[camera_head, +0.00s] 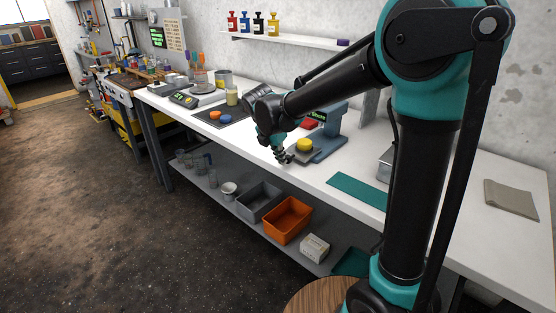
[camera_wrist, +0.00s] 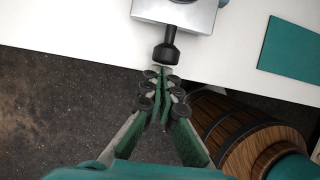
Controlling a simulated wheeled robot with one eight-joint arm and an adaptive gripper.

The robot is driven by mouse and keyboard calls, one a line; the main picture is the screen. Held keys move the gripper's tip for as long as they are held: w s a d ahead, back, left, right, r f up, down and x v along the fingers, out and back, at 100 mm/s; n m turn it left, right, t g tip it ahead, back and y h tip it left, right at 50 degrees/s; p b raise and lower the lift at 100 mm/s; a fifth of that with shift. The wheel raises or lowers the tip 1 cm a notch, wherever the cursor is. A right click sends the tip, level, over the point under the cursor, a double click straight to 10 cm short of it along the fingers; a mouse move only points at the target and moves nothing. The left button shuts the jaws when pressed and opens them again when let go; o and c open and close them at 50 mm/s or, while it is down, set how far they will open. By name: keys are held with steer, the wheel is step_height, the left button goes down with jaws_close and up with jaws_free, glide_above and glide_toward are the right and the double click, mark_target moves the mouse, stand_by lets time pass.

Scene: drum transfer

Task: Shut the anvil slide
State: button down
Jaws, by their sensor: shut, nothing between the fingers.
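A blue-grey bench device (camera_head: 329,129) with a small lit display stands on the white worktop, with a yellow round piece (camera_head: 304,145) at its front. In the wrist view, a silver metal plate (camera_wrist: 190,17), which looks like the anvil slide, points toward the worktop's front edge. A black knob handle (camera_wrist: 167,50) sticks out from it. My gripper (camera_head: 287,157) is at the device's front, near the worktop edge. In the wrist view its closed fingertips (camera_wrist: 164,74) are just short of the knob, with nothing between them. Whether they touch the knob is unclear.
A green mat (camera_head: 357,190) lies right of the device. A dark mat with blue and orange pieces (camera_head: 220,116) and a scale (camera_head: 184,99) are left. Below are an orange bin (camera_head: 288,220) and a grey bin (camera_head: 259,200). A wooden barrel (camera_wrist: 235,125) stands close to the worktop.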

mark_target(300, 143)
steer(key=w+d, duration=0.4)
steer(key=w, duration=0.1)
steer(key=w+d, duration=0.2)
steer(key=w, duration=0.1)
steer(key=shift+w+d, duration=0.25)
steer(key=shift+d, duration=0.05)
